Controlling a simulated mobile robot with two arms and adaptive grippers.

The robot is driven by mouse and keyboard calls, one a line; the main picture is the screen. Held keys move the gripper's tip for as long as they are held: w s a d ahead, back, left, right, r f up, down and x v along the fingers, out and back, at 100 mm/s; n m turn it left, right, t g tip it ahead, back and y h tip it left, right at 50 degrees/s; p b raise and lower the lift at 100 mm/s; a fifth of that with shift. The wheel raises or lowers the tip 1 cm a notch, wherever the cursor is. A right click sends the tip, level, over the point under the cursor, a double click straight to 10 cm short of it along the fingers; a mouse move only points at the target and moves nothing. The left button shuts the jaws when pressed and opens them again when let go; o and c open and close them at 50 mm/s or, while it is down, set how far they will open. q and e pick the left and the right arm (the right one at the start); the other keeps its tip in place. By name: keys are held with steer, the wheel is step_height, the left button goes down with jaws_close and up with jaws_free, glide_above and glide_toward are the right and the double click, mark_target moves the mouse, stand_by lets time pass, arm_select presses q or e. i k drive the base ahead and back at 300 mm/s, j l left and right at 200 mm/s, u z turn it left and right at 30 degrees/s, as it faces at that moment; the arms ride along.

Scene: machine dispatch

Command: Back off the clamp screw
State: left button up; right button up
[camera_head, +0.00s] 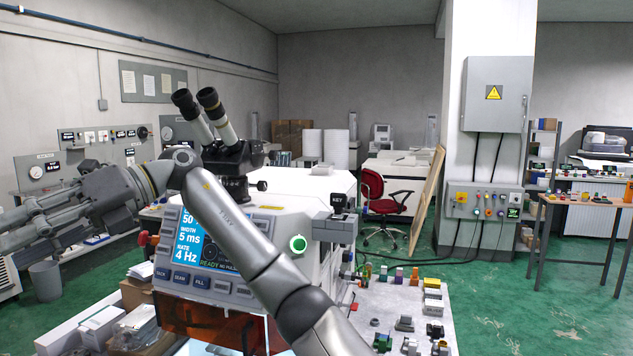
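I cannot make out a clamp screw for certain. A white bench machine (305,185) with a black binocular microscope (235,150) stands in front of me. Its lit display (190,240) reads width 5 ms, rate 4 Hz and READY.
A light worktop (385,300) right of the machine holds several small metal fixtures and coloured parts. A red chair (385,200), a leaning wooden board (426,200) and a pillar with an electrical cabinet (495,95) stand behind. Green floor (490,320) is open at right.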

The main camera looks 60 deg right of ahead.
mark_target(261, 185)
steer(key=i+z, duration=0.25)
steer(key=z, duration=0.2)
steer(key=i+z, duration=0.25)
steer(key=z, duration=0.25)
steer(key=i+z, duration=0.25)
steer(key=z, duration=0.2)
steer(key=i+z, duration=0.35)
